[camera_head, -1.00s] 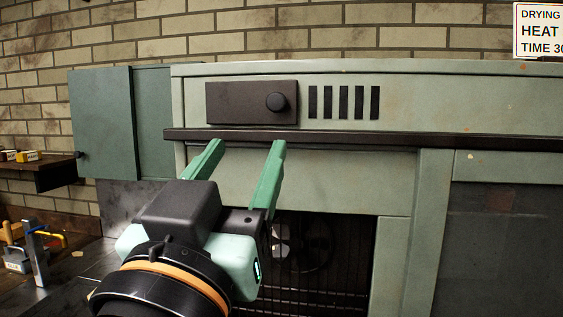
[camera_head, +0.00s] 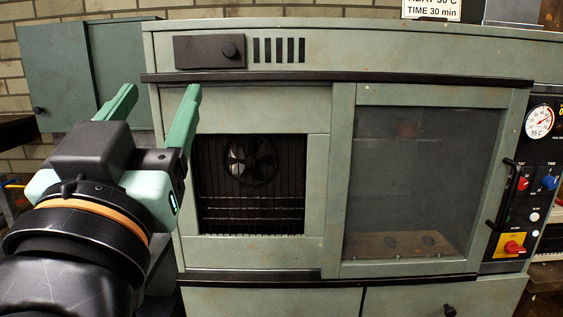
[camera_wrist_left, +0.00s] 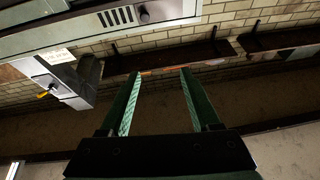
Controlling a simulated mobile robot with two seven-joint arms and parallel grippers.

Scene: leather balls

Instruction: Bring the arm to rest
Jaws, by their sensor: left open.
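My left gripper (camera_head: 158,104) is in the left part of the head view, in front of the left side of a green drying cabinet (camera_head: 342,180). Its two green fingers stand wide apart with nothing between them. In the left wrist view the same fingers (camera_wrist_left: 158,72) are spread and empty. My right gripper is in neither view.
The cabinet has an opening with a fan (camera_head: 249,160) behind a grille, and a glass door (camera_head: 420,180) with a black handle (camera_head: 502,195). A control panel (camera_head: 530,180) is at the right. Wall shelves (camera_wrist_left: 170,57) show in the wrist view.

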